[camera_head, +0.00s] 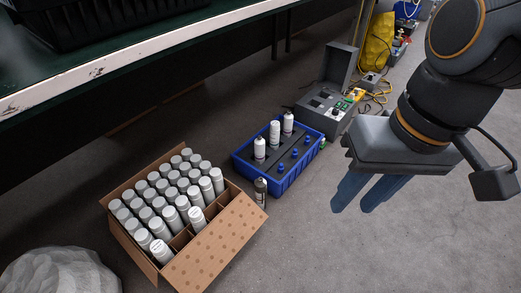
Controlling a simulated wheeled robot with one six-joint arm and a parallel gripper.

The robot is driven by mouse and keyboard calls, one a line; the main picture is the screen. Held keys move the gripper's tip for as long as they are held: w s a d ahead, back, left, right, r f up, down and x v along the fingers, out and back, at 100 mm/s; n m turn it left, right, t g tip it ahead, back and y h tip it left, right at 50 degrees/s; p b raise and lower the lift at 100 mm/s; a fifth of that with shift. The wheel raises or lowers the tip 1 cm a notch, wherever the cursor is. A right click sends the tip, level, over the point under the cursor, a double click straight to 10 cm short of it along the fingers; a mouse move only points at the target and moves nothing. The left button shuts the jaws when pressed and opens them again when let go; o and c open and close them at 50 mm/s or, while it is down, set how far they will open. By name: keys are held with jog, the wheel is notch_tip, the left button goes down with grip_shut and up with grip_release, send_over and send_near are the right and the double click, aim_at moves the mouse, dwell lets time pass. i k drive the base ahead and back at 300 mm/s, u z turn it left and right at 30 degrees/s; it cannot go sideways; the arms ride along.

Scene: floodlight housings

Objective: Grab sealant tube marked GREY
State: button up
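White tubes stand in a blue crate (292,181) on the floor in the middle of the head view: one tube at the left (259,150), one in the middle (274,135) and one at the right (288,123). A dark grey tube or can (260,193) stands upright on the floor between the crate and a cardboard box. No label can be read as GREY at this size. My gripper (353,207) hangs at the right, to the right of the crate and apart from it. Its two blue fingers are spread with nothing seen between them.
The open cardboard box (226,240) holds several white-capped tubes in dividers. A grey case (322,100) with its lid up stands behind the crate. A workbench (110,65) spans the upper left. A pale wrapped bundle (60,272) lies lower left. The floor at lower right is clear.

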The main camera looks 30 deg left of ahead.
aim_at(197, 219)
jog(key=z, duration=0.05)
jog(key=i, duration=1.3)
jog(key=u, duration=2.8)
